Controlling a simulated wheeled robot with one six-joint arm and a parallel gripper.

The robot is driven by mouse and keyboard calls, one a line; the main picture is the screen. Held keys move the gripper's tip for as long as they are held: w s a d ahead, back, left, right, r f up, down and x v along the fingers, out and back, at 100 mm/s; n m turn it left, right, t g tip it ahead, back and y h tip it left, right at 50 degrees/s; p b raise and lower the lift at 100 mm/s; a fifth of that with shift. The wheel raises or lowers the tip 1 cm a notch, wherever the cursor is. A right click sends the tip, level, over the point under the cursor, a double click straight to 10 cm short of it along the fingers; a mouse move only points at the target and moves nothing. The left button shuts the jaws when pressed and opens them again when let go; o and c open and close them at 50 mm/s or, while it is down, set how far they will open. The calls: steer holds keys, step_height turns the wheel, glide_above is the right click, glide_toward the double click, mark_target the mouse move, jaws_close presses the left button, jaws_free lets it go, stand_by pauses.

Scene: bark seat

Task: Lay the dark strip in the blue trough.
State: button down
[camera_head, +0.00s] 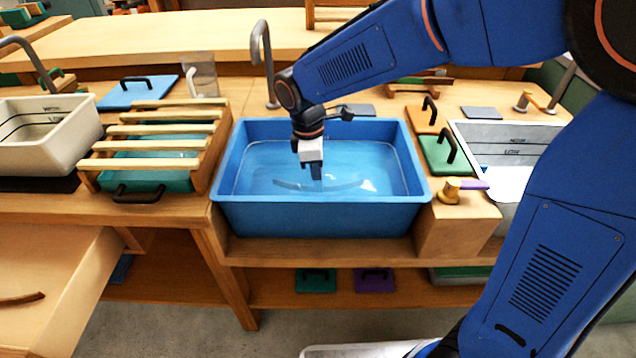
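The blue trough (320,217) stands at the middle of the bench with clear water in it. My gripper (317,175) points down inside the trough, right over the strip's middle. I cannot tell whether its fingers touch the strip or how far apart they are. Another curved brown strip (22,298) lies on the pale wooden surface at the lower left.
A slatted wooden rack (150,146) over a green tub stands left of the trough, with a cream basin (45,150) beyond. A tap (262,60) rises behind the trough. A wooden block (455,228) with a brass fitting (449,192) and a grey-white basin (500,165) stand at right.

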steer(key=shift+f, duration=0.6)
steer(key=shift+f, duration=0.65)
steer(key=c, duration=2)
jaws_free()
steer(key=r, duration=0.4)
steer(key=a+r, duration=0.1)
steer(key=r, duration=0.8)
steer(key=shift+a+r, duration=0.1)
steer(key=shift+a, duration=0.1)
